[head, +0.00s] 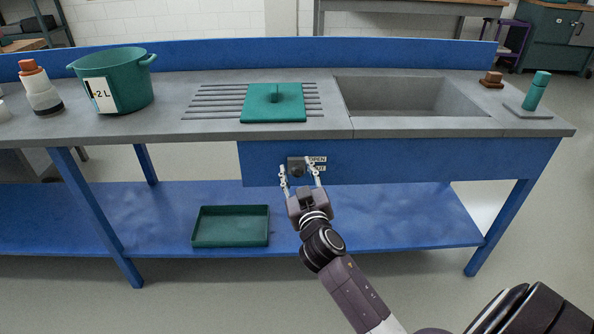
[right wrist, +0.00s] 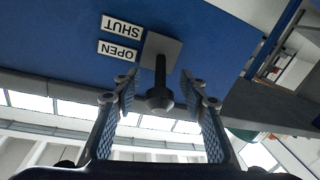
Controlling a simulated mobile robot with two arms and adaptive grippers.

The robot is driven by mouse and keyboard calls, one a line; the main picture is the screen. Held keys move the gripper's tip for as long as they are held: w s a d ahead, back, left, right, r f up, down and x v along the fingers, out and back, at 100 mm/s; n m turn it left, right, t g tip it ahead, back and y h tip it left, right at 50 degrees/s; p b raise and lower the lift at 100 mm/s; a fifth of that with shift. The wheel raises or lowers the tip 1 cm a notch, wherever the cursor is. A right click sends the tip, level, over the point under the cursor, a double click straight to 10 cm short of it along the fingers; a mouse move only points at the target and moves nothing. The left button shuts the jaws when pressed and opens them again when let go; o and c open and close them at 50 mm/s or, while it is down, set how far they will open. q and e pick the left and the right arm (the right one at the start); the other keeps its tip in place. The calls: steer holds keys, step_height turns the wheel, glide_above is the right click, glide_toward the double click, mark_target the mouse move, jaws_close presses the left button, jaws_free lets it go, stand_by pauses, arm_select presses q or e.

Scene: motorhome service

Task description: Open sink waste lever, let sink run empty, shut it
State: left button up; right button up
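The sink waste lever (head: 297,168) is a dark lever on a grey plate, set in the blue front panel under the worktop. In the right wrist view, its round knob (right wrist: 160,100) sits between the two fingers. Labels beside it read OPEN (right wrist: 118,51) and SHUT (right wrist: 122,27). My right gripper (head: 300,171) is open in front of the lever, with a finger on each side and gaps visible at the knob. The sink (head: 415,98) is a grey basin on the right of the worktop; its bottom is largely hidden. My left gripper is not in view.
A green lid-like board (head: 258,108) lies on the drainer left of the sink. A green 2 L pot (head: 135,75) and a white bottle (head: 42,96) stand further left. A green tray (head: 230,240) is on the lower shelf.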

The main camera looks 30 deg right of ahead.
jaws_close()
stand_by(0.5)
